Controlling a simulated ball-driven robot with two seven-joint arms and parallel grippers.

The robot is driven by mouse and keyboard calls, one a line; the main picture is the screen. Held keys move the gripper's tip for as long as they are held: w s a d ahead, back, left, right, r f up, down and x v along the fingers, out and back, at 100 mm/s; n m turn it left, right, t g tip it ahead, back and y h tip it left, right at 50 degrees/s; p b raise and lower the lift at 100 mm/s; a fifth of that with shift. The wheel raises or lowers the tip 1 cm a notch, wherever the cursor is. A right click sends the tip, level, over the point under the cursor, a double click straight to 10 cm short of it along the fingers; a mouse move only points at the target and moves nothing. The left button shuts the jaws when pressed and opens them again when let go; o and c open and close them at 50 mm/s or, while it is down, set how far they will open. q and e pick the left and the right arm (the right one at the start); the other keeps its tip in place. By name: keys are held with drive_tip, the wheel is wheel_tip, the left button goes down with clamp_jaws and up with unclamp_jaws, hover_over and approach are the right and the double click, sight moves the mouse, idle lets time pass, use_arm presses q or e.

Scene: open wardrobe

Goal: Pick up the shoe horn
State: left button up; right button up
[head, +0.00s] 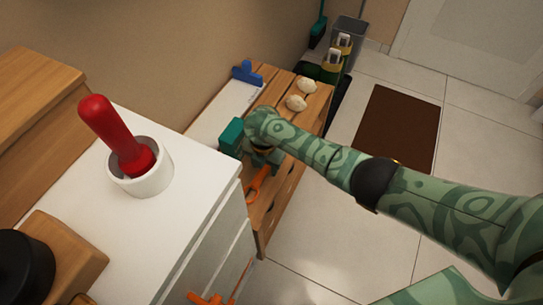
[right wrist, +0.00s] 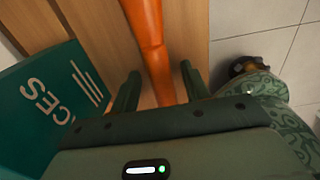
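The orange shoe horn (head: 257,184) lies on the slatted wooden shoe bench (head: 318,103). In the right wrist view the long orange shoe horn (right wrist: 147,30) runs down between the two dark green fingers. My right gripper (right wrist: 158,88) is open, with one finger on each side of the shoe horn and gaps visible beside it. In the head view my right gripper (head: 266,158) is over the bench and hides part of the shoe horn. My left gripper is in neither view.
A teal box (head: 231,138) with white lettering stands close beside my right gripper. A white cabinet (head: 120,225) with a red-handled tool (head: 112,130) in a white holder stands at left.

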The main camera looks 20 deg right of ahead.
sight(266, 166)
drive_tip(key=c, duration=0.8)
